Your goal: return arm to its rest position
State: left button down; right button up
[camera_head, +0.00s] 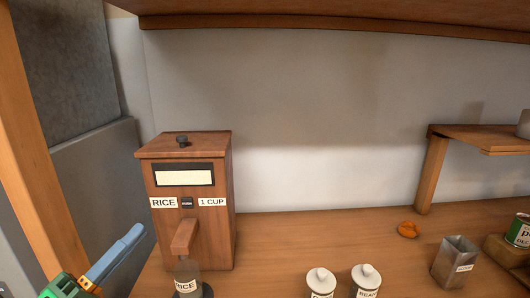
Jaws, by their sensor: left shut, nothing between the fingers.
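My left gripper (132,238) comes in at the lower left corner, with green and blue parts. Its blue fingers are shut with nothing between them and point up and right. They are in front of and left of the wooden rice dispenser (220,217), and look apart from it. My right gripper is not in view.
A jar labelled RICE (187,283) stands under the dispenser's spout. Two white-lidded jars (320,280) (366,277), a metal tin (455,262), an orange item (408,230) and a green can (519,232) stand rightward. A wooden shelf (480,140) is at right. The middle counter is clear.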

pick_arm(q)
jog(key=s+d+f+m+g+y, duration=0.1)
jog(key=s+d+f+m+g, duration=0.15)
jog(key=f, duration=0.65)
jog(key=s+d+f+m+g+y, duration=0.2)
jog(key=d+f+m+g, duration=0.15)
jog(key=f, duration=0.55)
jog(key=s+d+f+m+g+y, duration=0.1)
jog(key=s+d+f+m+g, duration=0.2)
jog(key=f, duration=0.5)
jog(key=s+a+f+m+g+y, duration=0.2)
jog(key=s+a+f+g+y, duration=0.2)
jog(key=s+f+g+y, duration=0.45)
jog(key=s+f+h+b, duration=0.1)
jog(key=s+f+b, duration=0.15)
jog(key=f, duration=0.95)
jog(key=s+f+h+b, duration=0.1)
jog(key=f+b, duration=0.3)
jog(key=f, duration=0.8)
jog(key=s+a+f+b, duration=0.2)
jog(key=s+f+b, duration=0.1)
jog(key=s+f, duration=0.9)
jog(key=shift+a+f+m+g, duration=0.3)
jog(key=shift+f+g, duration=0.15)
jog(key=shift+f, duration=0.5)
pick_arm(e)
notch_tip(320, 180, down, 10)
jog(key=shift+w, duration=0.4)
pick_arm(q)
jog(key=shift+a, duration=0.1)
